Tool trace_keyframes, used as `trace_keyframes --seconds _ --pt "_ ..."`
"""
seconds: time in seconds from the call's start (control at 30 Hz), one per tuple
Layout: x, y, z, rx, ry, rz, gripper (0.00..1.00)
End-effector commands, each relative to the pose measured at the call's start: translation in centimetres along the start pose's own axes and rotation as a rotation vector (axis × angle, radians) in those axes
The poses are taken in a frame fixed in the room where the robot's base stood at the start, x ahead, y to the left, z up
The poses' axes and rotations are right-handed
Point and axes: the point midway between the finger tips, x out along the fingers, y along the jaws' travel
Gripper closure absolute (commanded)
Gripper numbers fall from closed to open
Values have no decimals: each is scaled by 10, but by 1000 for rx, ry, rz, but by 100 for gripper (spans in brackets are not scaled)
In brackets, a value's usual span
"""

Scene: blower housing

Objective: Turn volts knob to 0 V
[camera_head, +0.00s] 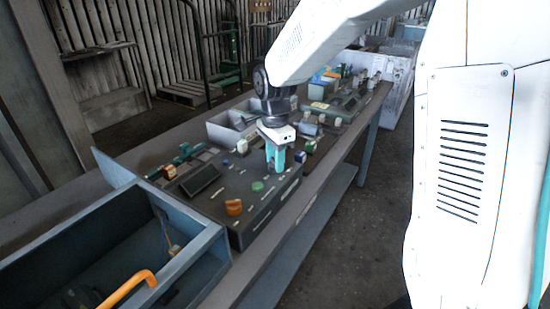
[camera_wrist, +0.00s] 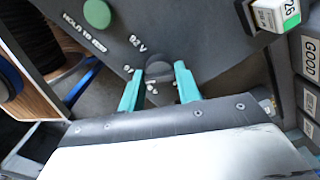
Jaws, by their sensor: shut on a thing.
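The volts knob (camera_wrist: 158,71) is a dark round knob on the dark panel (camera_wrist: 205,45), seen in the wrist view. White lettering that looks like "82 V" is beside it, and small white marks lie around its near side; I cannot read them. My gripper (camera_wrist: 159,76) has its two teal fingers on either side of the knob, shut on it. In the head view my gripper (camera_head: 276,158) points down at the right part of the panel box (camera_head: 215,202), and the knob is hidden behind the fingers.
A green button (camera_wrist: 97,13) with "HOLD TO" lettering is near the knob. A white and green block (camera_wrist: 270,15) and a "GOOD" label (camera_wrist: 310,56) are to the right.

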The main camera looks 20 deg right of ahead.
Motion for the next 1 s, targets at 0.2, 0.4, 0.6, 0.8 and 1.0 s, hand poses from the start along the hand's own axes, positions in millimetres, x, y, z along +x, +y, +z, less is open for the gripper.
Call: trace_keyframes --seconds 0.2,0.4,0.6,0.8,1.0 --pt "0 0 0 -125 0 -1 90" --pt "0 0 0 -301 0 -1 90" --pt "-1 0 0 -493 1 -2 90" --pt "-1 0 0 -683 1 -2 90" --pt "-1 -1 0 -873 1 -2 90"
